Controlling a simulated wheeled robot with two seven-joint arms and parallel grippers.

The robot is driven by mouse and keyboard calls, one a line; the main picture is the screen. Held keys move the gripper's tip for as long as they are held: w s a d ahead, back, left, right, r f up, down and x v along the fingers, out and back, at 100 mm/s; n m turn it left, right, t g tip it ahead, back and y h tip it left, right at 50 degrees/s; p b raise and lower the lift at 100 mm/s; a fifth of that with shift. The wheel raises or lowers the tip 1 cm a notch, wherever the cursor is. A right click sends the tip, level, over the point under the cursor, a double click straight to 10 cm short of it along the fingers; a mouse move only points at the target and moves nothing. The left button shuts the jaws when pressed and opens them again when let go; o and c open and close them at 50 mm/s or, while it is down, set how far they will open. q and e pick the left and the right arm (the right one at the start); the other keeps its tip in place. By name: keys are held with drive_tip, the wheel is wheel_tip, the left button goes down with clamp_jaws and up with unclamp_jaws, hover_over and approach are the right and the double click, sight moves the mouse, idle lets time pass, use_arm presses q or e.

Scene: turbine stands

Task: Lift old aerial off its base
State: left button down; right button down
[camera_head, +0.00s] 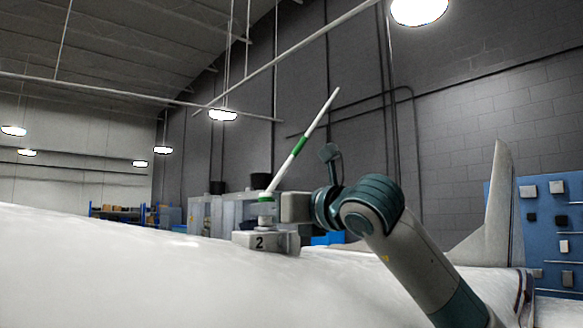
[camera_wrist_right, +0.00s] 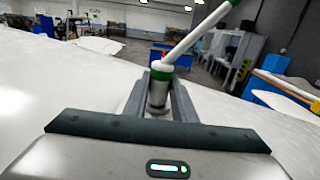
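The aerial (camera_head: 300,146) is a thin white rod with a green band, leaning up to the right from a green-ringed metal foot. The foot stands over a pale block base marked 2 (camera_head: 259,242); I see no clear gap between them. My right gripper (camera_head: 277,208) comes in from the right at the foot. In the right wrist view its two fingers (camera_wrist_right: 160,100) lie on either side of the metal foot of the aerial (camera_wrist_right: 160,84) and appear to touch it. The finger contact is small in the head view. My left gripper is not in view.
The base stands on a broad, smooth white surface (camera_head: 120,250) that is clear around it. A grey upright fin (camera_head: 498,205) and a blue tool panel (camera_head: 555,215) stand at the right. Cabinets (camera_head: 225,215) and shelves stand far behind.

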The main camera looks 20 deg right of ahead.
drive_tip(key=shift+r+p, duration=0.35)
drive_tip(key=shift+r, duration=0.4)
drive_tip(key=shift+r, duration=0.15)
idle(0.3)
drive_tip(key=shift+r+p, duration=0.5)
drive_tip(key=shift+r, duration=1.1)
drive_tip(key=shift+s+d+f+b, duration=0.1)
drive_tip(key=shift+s+d+b, duration=0.15)
drive_tip(key=shift+s+b, duration=0.4)
drive_tip(key=b+v, duration=0.3)
drive_tip(key=v, duration=0.3)
drive_tip(key=shift+s, duration=0.35)
